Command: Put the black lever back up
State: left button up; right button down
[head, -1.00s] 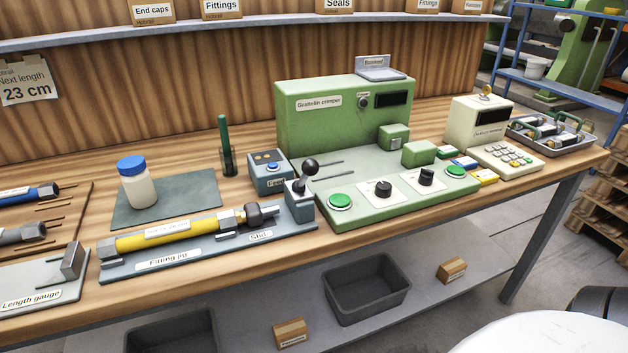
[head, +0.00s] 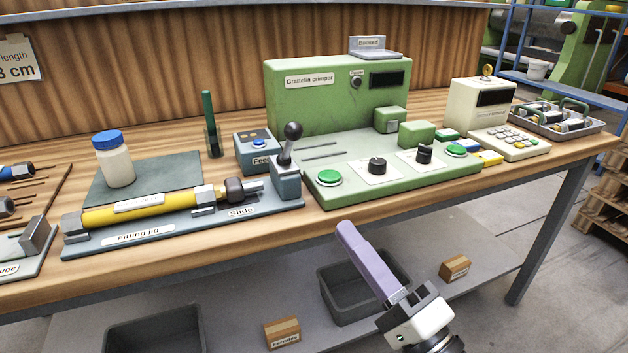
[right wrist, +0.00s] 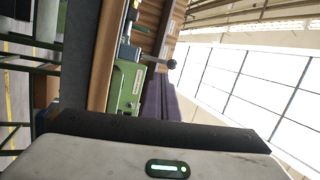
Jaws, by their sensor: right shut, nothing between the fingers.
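The black lever (head: 289,146) has a round black knob on a short stalk. It stands nearly upright, tilted a little to the right, on the grey block at the right end of the fitting jig (head: 180,222). Its knob also shows in the right wrist view (right wrist: 171,64). A yellow hose (head: 140,212) with metal ends lies in the jig. My right gripper (head: 347,230) has purple fingers. It is shut and empty, in front of the bench edge, below and right of the lever and apart from it. My left gripper is not in view.
The green crimper (head: 310,120) with buttons and knobs stands right of the lever. The blue-grey feed box (head: 247,152) is close behind it. A white bottle (head: 115,165) stands on a mat further left. A grey bin (head: 335,292) is on the lower shelf.

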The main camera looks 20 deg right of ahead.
aim_at(299, 138)
jog(key=shift+m+t, duration=0.5)
jog(key=shift+m, duration=0.2)
jog(key=x, duration=0.4)
jog(key=r+p+x, duration=0.1)
jog(key=x, duration=0.4)
jog(key=s+r+p+x, duration=0.1)
jog(key=x, duration=0.4)
jog(key=shift+w+d+r, duration=0.1)
jog(key=shift+w+d, duration=0.15)
jog(key=shift+d, duration=0.1)
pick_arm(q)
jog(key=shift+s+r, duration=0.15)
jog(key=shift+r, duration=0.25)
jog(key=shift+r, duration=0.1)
